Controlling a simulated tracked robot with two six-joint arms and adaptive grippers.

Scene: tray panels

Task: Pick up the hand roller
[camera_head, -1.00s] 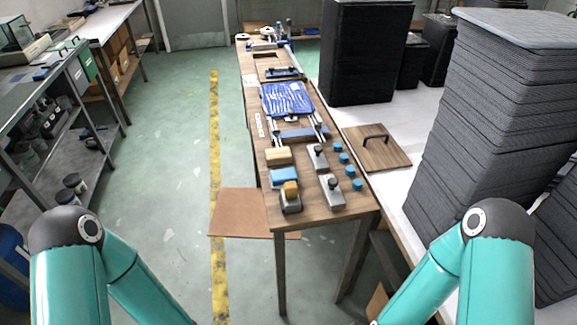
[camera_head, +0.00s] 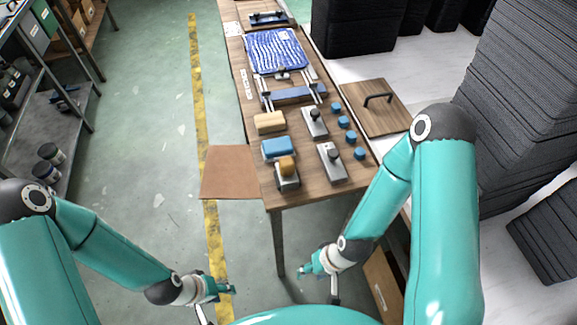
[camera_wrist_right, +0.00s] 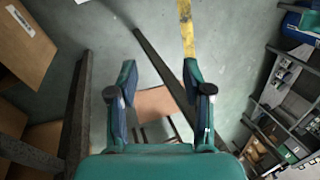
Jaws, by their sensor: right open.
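My right gripper (camera_head: 305,270) is below and in front of the table's near edge, apart from the roller. In the right wrist view its two fingers (camera_wrist_right: 162,92) are spread with nothing between them. My left gripper (camera_head: 226,289) is low over the floor, left of the table's near leg. Its fingers are too small to judge. The roller cannot be made out in the right wrist view.
A blue block (camera_head: 278,148), a tan block (camera_head: 269,122), two grey metal blocks with black knobs (camera_head: 332,163) and several blue cylinders (camera_head: 359,153) crowd the table beside the roller. A brown board (camera_head: 231,172) juts out at left. Tall black stacks (camera_head: 545,95) stand at right.

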